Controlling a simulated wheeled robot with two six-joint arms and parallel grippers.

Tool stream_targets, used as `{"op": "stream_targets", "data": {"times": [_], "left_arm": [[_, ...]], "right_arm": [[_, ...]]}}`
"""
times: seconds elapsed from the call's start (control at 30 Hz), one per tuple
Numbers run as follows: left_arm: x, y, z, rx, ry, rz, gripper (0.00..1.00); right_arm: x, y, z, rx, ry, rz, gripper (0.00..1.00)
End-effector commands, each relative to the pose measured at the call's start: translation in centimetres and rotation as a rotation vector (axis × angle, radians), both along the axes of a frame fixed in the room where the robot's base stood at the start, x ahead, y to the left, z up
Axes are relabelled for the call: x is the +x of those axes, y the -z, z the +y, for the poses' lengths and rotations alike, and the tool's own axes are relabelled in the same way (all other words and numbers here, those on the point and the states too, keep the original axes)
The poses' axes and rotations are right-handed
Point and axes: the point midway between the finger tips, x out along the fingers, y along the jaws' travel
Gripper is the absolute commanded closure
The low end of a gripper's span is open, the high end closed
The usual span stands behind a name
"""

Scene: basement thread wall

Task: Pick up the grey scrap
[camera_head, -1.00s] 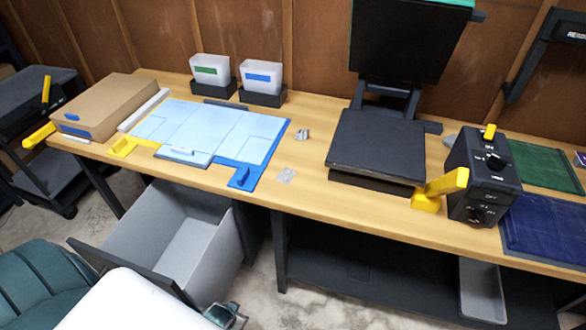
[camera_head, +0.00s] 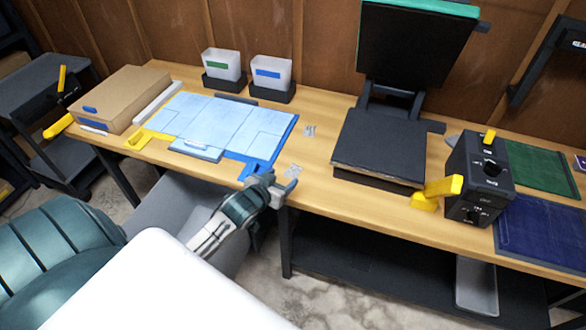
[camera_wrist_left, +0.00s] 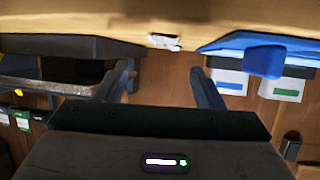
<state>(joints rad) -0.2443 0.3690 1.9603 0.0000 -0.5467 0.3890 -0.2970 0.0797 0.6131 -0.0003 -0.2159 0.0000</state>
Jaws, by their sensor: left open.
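Two small grey scraps lie on the wooden bench, right of the blue mat. In the head view the nearer, flat one (camera_head: 292,171) is close to the front edge, and the farther, crumpled one (camera_head: 309,130) lies behind it. My left gripper (camera_head: 280,184) is open and empty at the bench's front edge, just short of the nearer scrap. In the left wrist view, scrap (camera_wrist_left: 164,42) shows ahead between the open fingers (camera_wrist_left: 164,72); I cannot tell whether it is one piece or both overlapping. My right gripper is out of view.
The blue mat (camera_head: 208,121) with its blue corner piece lies left of the gripper. A black press (camera_head: 380,145) stands to the right, with a control box (camera_head: 480,178) beyond it. Two labelled bins (camera_head: 270,73) stand behind. A grey drawer hangs below the bench.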

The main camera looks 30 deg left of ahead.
Motion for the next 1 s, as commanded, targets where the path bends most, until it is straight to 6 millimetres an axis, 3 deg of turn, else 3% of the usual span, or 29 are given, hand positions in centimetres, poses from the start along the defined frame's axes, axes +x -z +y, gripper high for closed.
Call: {"op": "stream_targets", "data": {"times": [0.6,0.9,0.93,1.0], "left_arm": [[5.9,2.6,0.7,-0.001,0.000,0.002,0.38],[6.4,2.9,0.7,0.000,0.000,0.002,0.38],[6.4,2.9,0.7,0.000,0.000,0.002,0.40],[6.4,2.9,0.7,0.001,0.000,0.002,0.54]], "right_arm": [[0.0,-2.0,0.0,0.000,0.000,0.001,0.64],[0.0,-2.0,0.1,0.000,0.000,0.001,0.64],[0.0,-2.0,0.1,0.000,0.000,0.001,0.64],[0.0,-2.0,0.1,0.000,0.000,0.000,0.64]]}}
